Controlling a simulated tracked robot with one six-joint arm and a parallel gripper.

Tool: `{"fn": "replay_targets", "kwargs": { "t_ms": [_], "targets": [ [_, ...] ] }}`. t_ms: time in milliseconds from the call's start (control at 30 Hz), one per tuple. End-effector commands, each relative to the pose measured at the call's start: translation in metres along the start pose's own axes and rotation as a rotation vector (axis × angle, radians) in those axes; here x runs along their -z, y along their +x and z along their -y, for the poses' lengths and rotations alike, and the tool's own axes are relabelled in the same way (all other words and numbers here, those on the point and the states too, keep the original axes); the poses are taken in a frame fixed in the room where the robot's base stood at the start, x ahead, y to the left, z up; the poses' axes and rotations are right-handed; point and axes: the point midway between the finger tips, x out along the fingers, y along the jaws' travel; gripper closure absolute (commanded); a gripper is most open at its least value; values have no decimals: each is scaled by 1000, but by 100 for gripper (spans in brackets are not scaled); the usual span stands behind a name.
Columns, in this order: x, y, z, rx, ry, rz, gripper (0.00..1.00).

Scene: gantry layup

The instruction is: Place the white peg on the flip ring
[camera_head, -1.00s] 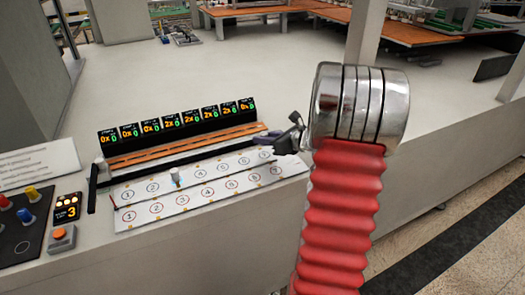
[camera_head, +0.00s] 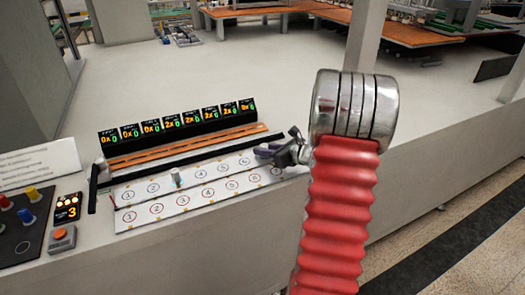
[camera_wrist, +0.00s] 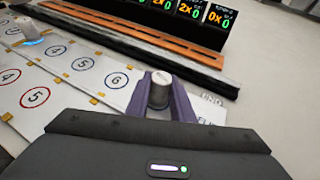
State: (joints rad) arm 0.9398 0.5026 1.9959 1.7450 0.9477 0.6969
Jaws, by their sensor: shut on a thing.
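My gripper (camera_wrist: 163,96) is shut on a pale grey-white peg (camera_wrist: 160,88), which stands upright between its purple fingers in the wrist view. In the head view, my gripper (camera_head: 265,154) is over the right end of the white numbered boards (camera_head: 150,200); the peg cannot be made out there. In the wrist view, the peg is just right of the ring marked 6 (camera_wrist: 117,80), near partly covered "END" and "FLIP" lettering. No flip ring can be made out; my gripper covers that area. I cannot tell whether the peg touches the board.
Another white peg (camera_head: 175,176) stands on the upper board near its left part. An orange slotted rail (camera_head: 190,145) and a row of displays (camera_head: 180,122) stand behind the boards. A button panel (camera_head: 20,230) is at the left.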

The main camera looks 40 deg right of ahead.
Motion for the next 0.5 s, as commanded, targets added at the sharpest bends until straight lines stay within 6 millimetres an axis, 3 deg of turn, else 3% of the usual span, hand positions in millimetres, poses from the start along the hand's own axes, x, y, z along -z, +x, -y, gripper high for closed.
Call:
{"fn": "replay_targets", "kwargs": {
  "t_ms": [167,200,500],
  "targets": [
    [2,1,0,0,0,0,100],
    [2,1,0,0,0,0,78],
    [2,0,0,1,0,0,60]
  ]
}}
